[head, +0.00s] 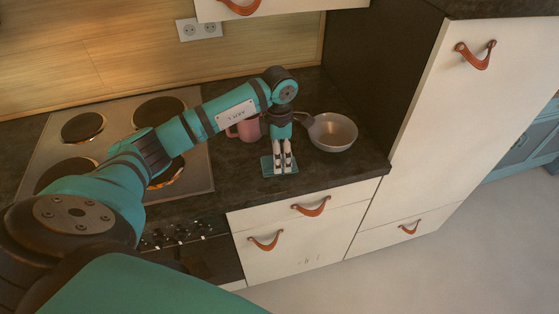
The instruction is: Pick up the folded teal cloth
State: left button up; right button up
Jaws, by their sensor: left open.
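The folded teal cloth (267,170) lies flat on the dark countertop near its front edge. My left gripper (284,168) points down directly over the cloth, with its fingertips at or just above it. Its two fingers are apart, and I cannot tell whether they touch the cloth. The fingers hide part of the middle of the cloth. My right gripper is not in view.
A grey pan (333,132) stands right of the gripper. A pink mug (248,130) stands behind to the left, partly hidden by my arm. A cooktop (98,142) with several round plates is at left. A tall white cabinet (440,120) rises at right.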

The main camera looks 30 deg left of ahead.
pick_arm(q)
notch_tip(320, 180, down, 2)
jog(key=shift+s+d+f+p, duration=0.1)
jog(key=shift+f+p, duration=0.1)
jog(key=shift+p, duration=0.2)
jog(key=shift+f, duration=0.55)
jog(key=c, duration=1.2)
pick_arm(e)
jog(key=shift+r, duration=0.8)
pick_arm(q)
jog(key=shift+o, duration=0.2)
jog(key=shift+r, duration=0.15)
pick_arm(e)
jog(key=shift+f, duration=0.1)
pick_arm(q)
jog(key=shift+r+b, duration=0.45)
jog(key=shift+r, duration=0.1)
notch_tip(320, 180, up, 2)
jog(key=shift+r+b, duration=0.1)
jog(key=shift+b, duration=0.55)
jog(key=s+d+r+b, duration=0.1)
jog(key=s+d+b, duration=0.3)
jog(key=s+d, duration=0.5)
jog(key=d, duration=0.3)
jog(key=shift+s+d+r, duration=0.25)
jog(key=shift+s+d, duration=0.05)
jog(key=shift+d, duration=0.05)
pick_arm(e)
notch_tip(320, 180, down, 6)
